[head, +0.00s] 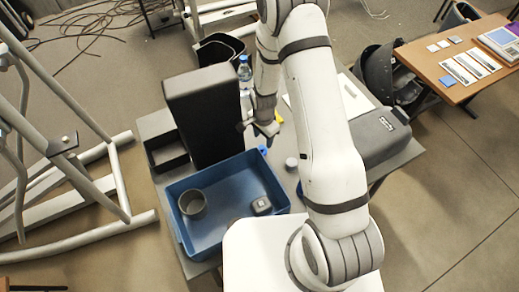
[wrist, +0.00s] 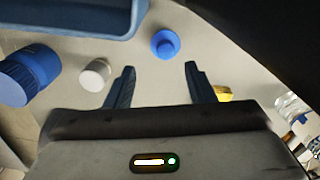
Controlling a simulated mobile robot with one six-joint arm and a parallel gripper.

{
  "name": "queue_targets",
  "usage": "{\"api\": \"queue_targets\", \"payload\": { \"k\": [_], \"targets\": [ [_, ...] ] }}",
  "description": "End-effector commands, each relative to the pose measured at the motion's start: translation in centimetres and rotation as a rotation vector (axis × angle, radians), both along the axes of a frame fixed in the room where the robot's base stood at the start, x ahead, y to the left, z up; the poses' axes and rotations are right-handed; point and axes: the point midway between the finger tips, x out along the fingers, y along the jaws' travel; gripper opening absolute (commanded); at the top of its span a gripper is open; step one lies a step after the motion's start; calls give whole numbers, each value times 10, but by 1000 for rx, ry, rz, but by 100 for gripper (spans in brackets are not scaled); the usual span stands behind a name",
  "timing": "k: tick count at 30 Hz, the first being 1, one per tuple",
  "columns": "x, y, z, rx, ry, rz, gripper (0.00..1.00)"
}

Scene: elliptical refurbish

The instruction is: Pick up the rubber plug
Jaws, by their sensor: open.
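A small blue round piece with a raised knob, which looks like the rubber plug (wrist: 165,42), lies on the grey table. In the wrist view it sits beyond my open fingertips, near the middle of the gap. In the head view the blue piece (head: 262,150) shows just below my gripper (head: 260,129). My gripper also shows in the wrist view (wrist: 158,70), with its two fingers apart and nothing between them. The fingers appear above the table; the exact height is unclear.
A yellow item (wrist: 223,93) is by the right finger. A blue tray (head: 240,240) holds a grey cup (head: 192,202) and dark block. A tall dark box (head: 205,115) stands left.

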Motion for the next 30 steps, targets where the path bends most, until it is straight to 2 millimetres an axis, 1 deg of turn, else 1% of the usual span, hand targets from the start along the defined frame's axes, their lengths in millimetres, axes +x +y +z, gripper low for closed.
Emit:
{"api": "queue_targets", "payload": {
  "k": [1, 8, 15, 18, 23, 26, 30],
  "targets": [
    [0, 0, -10, 0, 1, 0, 49],
    [1, 2, -30, 1, -1, 3, 49],
    [4, 5, -66, 0, -1, 3, 49],
    [5, 6, -70, 0, -4, 4, 49],
    [5, 6, -69, 1, -4, 4, 49],
    [4, 6, -68, 1, -4, 5, 43],
    [4, 6, -68, 1, -4, 5, 31]
  ]
}}
